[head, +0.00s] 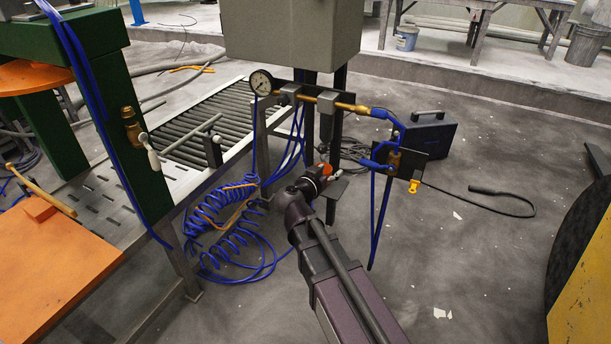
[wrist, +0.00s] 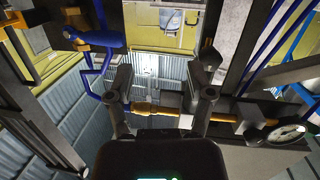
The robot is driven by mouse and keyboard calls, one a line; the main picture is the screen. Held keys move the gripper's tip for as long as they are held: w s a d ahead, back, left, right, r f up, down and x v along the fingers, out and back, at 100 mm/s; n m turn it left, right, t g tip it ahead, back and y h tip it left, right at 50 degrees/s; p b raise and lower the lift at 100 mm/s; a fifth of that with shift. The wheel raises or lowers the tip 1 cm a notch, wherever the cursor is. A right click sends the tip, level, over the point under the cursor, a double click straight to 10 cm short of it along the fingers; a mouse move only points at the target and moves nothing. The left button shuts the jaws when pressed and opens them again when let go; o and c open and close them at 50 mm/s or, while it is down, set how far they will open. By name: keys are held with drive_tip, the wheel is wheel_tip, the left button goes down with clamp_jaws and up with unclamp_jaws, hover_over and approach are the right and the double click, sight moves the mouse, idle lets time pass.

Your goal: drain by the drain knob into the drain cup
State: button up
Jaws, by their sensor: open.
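The air line has a grey filter with a dark bowl (head: 326,130) hanging under its brass pipe. I cannot make out the drain knob for certain; an orange-red part shows below the bowl, close to my wrist. My gripper (wrist: 163,90) is open in the wrist view, its two dark fingers apart, with the brass pipe (wrist: 155,109) crossing the view beyond them. Nothing is clearly held. In the head view my arm reaches to just below the bowl, and my wrist hides part of that area. I cannot pick out the drain cup.
A pressure gauge (head: 261,82) sits at the pipe's left end. Coiled blue hose (head: 215,220) lies left of my arm, and more blue hose hangs from a valve on the right. A roller conveyor (head: 205,120) stands behind left. A dark case (head: 425,138) rests on open floor.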

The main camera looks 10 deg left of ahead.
sight(321, 150)
drive_tip(key=a+r+t+y, duration=0.1)
drive_tip(key=a+t, duration=0.1)
drive_tip(key=a, duration=0.4)
drive_tip(key=shift+r+t+b, duration=0.15)
drive_tip(key=shift+t+b, duration=0.15)
drive_tip(key=shift+b, duration=0.15)
drive_tip(key=shift+w, duration=0.15)
drive_tip(key=shift+x, duration=4.4)
drive_tip(key=shift+a, duration=0.1)
drive_tip(key=c, duration=0.6)
